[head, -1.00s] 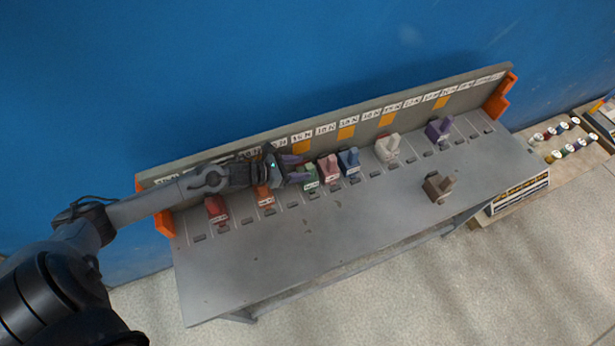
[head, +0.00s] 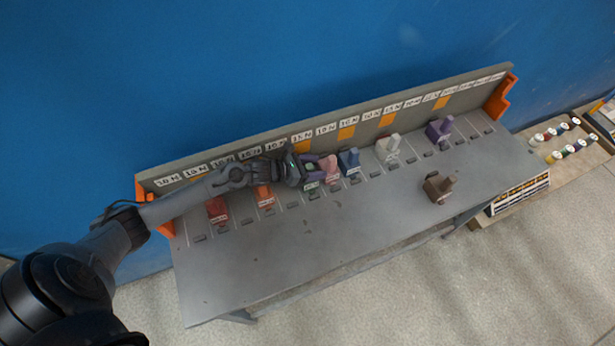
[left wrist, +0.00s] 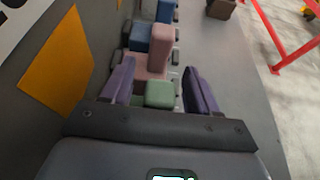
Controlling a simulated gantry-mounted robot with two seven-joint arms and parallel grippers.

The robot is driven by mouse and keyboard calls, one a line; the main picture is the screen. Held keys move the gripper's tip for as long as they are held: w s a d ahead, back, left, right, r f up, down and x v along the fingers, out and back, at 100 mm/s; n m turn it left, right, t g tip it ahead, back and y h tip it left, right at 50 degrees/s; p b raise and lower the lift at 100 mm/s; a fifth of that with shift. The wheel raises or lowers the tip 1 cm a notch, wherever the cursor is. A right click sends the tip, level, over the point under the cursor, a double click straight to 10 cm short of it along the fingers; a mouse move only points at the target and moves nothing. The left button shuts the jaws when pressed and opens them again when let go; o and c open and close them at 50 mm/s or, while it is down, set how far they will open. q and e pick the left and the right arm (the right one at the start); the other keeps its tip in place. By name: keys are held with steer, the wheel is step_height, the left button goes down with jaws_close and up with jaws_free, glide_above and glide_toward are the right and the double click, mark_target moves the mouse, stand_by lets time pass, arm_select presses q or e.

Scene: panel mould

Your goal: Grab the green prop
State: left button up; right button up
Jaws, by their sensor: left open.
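The green prop (left wrist: 160,95) shows in the left wrist view between the two purple fingers of my left gripper (left wrist: 160,88). The fingers are apart, one on each side of it, with a visible gap to each. In the head view the left gripper (head: 318,168) is over the green prop (head: 311,185), which is mostly hidden under it; only its lower front with a label shows. The pink prop (head: 330,166) stands directly to the right, close to the fingers. My right gripper is not seen.
A blue prop (head: 349,161), a white one (head: 388,148) and a purple one (head: 439,129) stand further right along the grey bench (head: 270,260). Red (head: 217,209) and orange (head: 265,196) props stand left. A brown prop (head: 438,187) sits nearer the front. A labelled back panel (head: 415,97) runs behind.

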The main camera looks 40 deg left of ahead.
arm_select(q)
jaws_close()
steer(key=shift+r, duration=0.1)
stand_by(0.4)
